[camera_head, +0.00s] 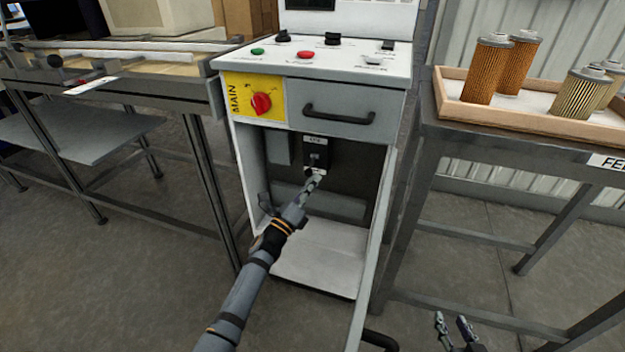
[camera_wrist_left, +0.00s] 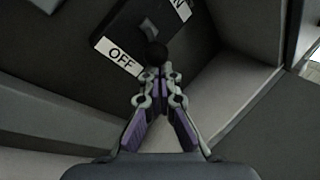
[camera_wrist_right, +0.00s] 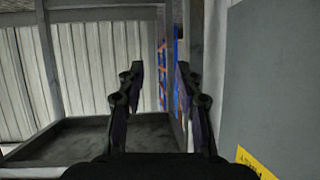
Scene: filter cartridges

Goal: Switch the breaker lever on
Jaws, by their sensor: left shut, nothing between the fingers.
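The breaker (camera_head: 316,152) is a dark box on the back wall inside the open cabinet. In the left wrist view its dark plate shows an OFF label (camera_wrist_left: 119,57) and part of an ON label (camera_wrist_left: 183,9). The breaker lever (camera_wrist_left: 156,53) has a round black knob, which appears on the OFF side. My left gripper (camera_head: 316,178) reaches into the cabinet. Its fingertips (camera_wrist_left: 158,73) are together, just below the knob; I cannot tell if they touch it. My right gripper (camera_head: 456,325) is open and empty, low at the right, outside the cabinet.
The cabinet (camera_head: 384,190) has side walls close around my left arm. Above are a red MAIN knob (camera_head: 261,104) and a drawer handle (camera_head: 339,114). A wooden tray (camera_head: 450,98) with several filter cartridges stands on the right table. A workbench (camera_head: 150,85) stands left.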

